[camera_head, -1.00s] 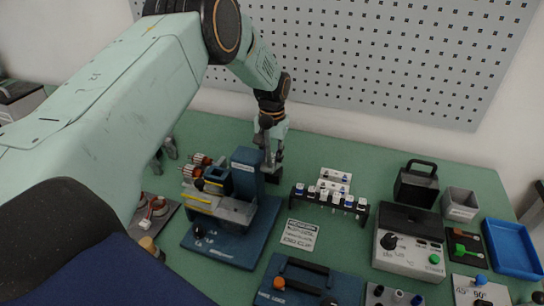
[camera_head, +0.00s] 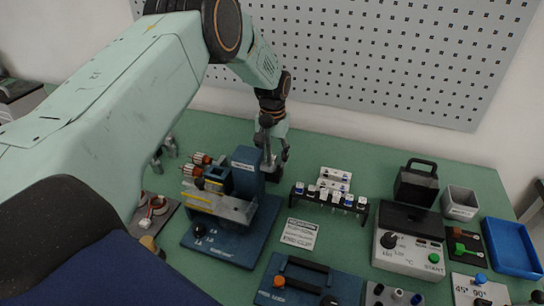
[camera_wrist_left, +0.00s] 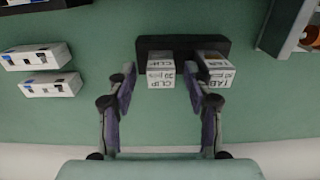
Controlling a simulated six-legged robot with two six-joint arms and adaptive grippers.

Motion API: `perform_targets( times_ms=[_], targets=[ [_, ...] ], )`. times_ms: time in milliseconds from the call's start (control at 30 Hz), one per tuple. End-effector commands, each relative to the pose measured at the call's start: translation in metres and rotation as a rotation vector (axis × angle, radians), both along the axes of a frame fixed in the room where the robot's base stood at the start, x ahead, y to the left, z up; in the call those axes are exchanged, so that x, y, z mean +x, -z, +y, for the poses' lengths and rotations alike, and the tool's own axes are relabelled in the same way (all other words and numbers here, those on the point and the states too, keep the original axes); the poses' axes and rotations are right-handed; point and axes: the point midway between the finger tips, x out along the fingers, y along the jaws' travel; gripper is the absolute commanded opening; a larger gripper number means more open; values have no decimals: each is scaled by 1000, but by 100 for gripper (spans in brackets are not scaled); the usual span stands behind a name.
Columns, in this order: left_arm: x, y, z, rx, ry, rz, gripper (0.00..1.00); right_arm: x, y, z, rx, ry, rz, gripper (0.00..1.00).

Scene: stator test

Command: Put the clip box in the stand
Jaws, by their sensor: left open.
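My left gripper (camera_head: 272,158) is behind the blue fixture in the head view. In the left wrist view my left gripper (camera_wrist_left: 159,72) is open, with one finger on each side of the white clip box (camera_wrist_left: 160,74). The clip box is labelled CLIP and stands at the black stand (camera_wrist_left: 182,42). A white box labelled TAB (camera_wrist_left: 215,73) is beside it, just right of the right finger. How deep the clip box sits in the stand is unclear. In the head view the fixture and gripper largely hide the stand. My right gripper is not in view.
The blue fixture (camera_head: 262,225) with copper-wound parts stands in front of my left gripper. Two white blocks (camera_head: 334,180) and a rack of small bottles (camera_head: 328,199) stand to its right. A perforated wall panel (camera_head: 390,60) rises behind. Green table (camera_head: 385,160) shows between them.

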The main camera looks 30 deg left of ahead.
Motion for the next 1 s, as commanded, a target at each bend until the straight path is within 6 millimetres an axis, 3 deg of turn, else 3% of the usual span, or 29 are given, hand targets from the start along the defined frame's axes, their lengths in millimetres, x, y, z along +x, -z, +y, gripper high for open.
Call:
perform_targets(
  times_ms=[600, 1000],
  targets=[
    [1, -106, 0, 0, -1, -4, 52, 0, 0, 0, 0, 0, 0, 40],
    [0, -119, 0, 0, 0, -1, 52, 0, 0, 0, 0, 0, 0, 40]
  ],
)
